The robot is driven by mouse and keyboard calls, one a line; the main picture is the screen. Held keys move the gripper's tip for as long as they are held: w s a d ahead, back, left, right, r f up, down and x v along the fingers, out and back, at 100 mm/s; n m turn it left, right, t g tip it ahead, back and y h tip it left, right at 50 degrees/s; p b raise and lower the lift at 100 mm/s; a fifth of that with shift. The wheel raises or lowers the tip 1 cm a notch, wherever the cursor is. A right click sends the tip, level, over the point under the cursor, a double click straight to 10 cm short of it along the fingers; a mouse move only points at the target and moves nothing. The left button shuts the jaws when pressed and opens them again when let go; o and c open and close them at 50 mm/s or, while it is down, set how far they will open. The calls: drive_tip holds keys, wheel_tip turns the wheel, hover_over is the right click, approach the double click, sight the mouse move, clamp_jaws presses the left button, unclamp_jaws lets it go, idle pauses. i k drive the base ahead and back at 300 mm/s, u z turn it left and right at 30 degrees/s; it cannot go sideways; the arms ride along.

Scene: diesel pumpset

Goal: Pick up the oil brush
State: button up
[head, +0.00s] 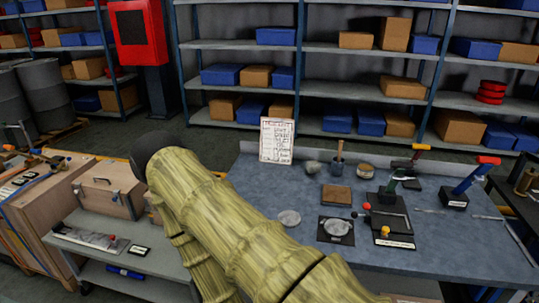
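A small pot (337,168) with an upright handle (340,148) sticking out of it stands near the back edge of the blue-grey workbench (265,185). The handle may be the oil brush; it is too small to tell for certain. My arm, with a yellow-green bamboo-like surface, crosses the middle of the view and hides part of the bench and the cart. My gripper is not in view.
A printed card (277,140) stands at the bench's back left. A brown block (336,195), round discs (338,228) and red-handled tools (470,181) occupy the bench. A grey cart (160,262) with a wooden box (108,190) stands left. Shelves (330,47) line the back.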

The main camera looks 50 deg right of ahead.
sight(341, 141)
drive_tip(key=u, duration=0.35)
drive_tip(key=i, duration=1.15)
drive_tip(key=z, duration=2.35)
